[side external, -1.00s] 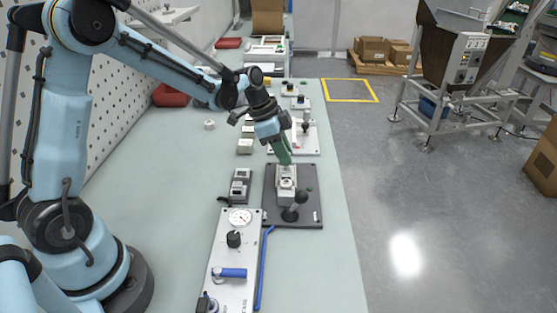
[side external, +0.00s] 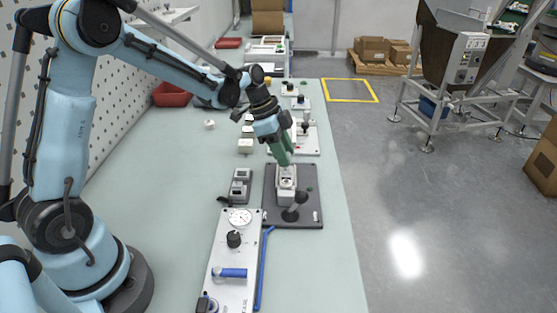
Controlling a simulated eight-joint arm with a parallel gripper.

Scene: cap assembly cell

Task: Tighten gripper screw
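My gripper (side external: 285,160) has green fingers that point down, with their tips just above or at the top of a small white and grey fixture (side external: 286,188). The fixture stands on a dark grey plate (side external: 310,215) near the bench's right edge. I cannot tell whether the fingertips touch it or hold anything. A black ball-topped lever (side external: 294,212) stands at the fixture's front. No screw can be made out at this size.
A white panel (side external: 222,290) with a dial gauge, black knob and blue handle lies in front. A small grey device (side external: 240,186) sits left of the plate. More fixtures stand behind, and a red bin (side external: 171,95) is at the back left.

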